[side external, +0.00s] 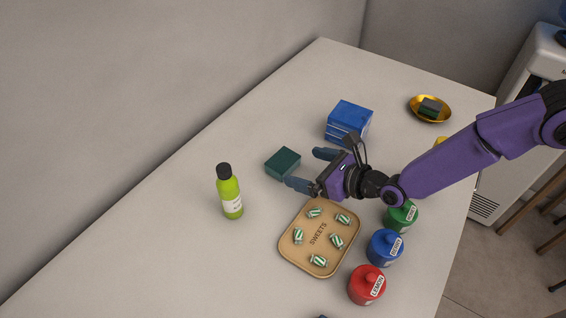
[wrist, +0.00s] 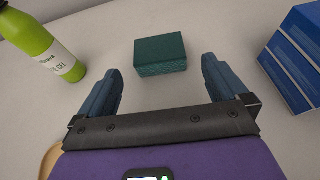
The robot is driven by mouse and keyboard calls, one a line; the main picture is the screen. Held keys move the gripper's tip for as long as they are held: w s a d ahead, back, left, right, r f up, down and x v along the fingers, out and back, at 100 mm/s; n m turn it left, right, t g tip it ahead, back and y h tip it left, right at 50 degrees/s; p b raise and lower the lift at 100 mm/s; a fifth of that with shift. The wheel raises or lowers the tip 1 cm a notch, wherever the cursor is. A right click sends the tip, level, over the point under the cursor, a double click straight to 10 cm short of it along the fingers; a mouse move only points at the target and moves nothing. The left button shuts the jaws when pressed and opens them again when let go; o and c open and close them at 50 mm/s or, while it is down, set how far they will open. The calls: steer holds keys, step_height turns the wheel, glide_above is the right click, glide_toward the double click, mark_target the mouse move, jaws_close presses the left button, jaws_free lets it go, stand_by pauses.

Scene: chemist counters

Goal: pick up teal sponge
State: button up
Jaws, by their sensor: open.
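The teal sponge (side external: 283,163) is a dark teal block lying flat on the counter. In the wrist view the sponge (wrist: 160,54) sits just beyond my fingertips, roughly centred between them. My gripper (side external: 305,168) is open and empty, low over the counter, with its fingers pointing at the sponge. In the wrist view both fingers of my gripper (wrist: 162,72) are spread wider than the sponge, and neither looks to touch it.
A green bottle (side external: 229,191) stands left of the sponge. Blue boxes (side external: 349,120) stand behind right. A sweets tray (side external: 290,256) lies in front, beside red (side external: 366,286), blue (side external: 384,248) and green (side external: 400,216) jars. A gold bowl (side external: 414,104) holds a dark block.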

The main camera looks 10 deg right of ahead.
mark_target(292, 165)
steer(key=shift+f+x, duration=0.1)
steer(key=shift+x, duration=1.35)
steer(key=shift+f+x, duration=0.15)
steer(key=shift+x, duration=1.3)
steer(key=shift+s, duration=0.15)
steer(key=c, duration=0.8)
